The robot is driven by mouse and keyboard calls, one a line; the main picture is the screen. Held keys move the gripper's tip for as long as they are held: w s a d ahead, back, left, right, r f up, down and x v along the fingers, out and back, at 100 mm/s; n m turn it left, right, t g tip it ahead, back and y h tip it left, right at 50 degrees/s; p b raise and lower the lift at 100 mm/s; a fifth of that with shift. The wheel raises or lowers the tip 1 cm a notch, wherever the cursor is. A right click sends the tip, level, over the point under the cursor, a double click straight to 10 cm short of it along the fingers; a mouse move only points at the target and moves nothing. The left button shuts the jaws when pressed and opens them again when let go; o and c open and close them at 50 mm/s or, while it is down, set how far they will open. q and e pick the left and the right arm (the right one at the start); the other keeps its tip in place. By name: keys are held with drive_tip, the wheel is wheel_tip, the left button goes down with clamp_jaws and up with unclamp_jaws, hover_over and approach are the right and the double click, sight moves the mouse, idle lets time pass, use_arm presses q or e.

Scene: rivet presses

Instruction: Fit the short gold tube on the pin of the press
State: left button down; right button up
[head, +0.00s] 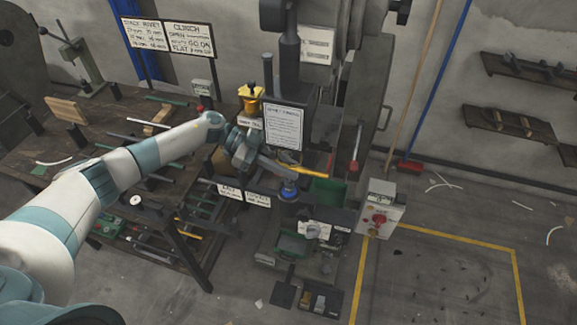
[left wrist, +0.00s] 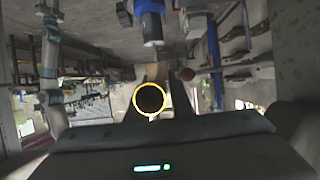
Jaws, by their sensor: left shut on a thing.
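My left gripper (head: 294,176) reaches in from the left to the front of the press (head: 289,108). In the left wrist view its fingers are closed around the short gold tube (left wrist: 149,113), which I see end-on as a bright gold ring with a dark bore. A blue part with a pale metal tip, apparently the press's pin (left wrist: 153,42), shows above the tube in that view, apart from it. The blue part (head: 289,190) also shows just below the fingers in the head view. The tube cannot be made out in the head view. My right gripper is not seen.
A workbench (head: 62,150) with rods and tools stands at the left. A green bin (head: 327,191) is right of the blue part. A control box with a red button (head: 379,218) stands further right. Open floor lies at the right.

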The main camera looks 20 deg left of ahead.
use_arm(q)
drive_tip(key=shift+f+b, duration=0.35)
drive_tip(key=shift+f, duration=0.3)
drive_tip(key=shift+f+b, duration=0.5)
drive_tip(key=shift+f, duration=0.25)
drive_tip(key=c, duration=1.5)
unclamp_jaws()
drive_tip(key=shift+a, duration=0.15)
drive_tip(key=b+v, duration=0.7)
drive_tip(key=v, duration=0.8)
drive_tip(key=shift+a, duration=0.3)
drive_tip(key=shift+v, duration=0.85)
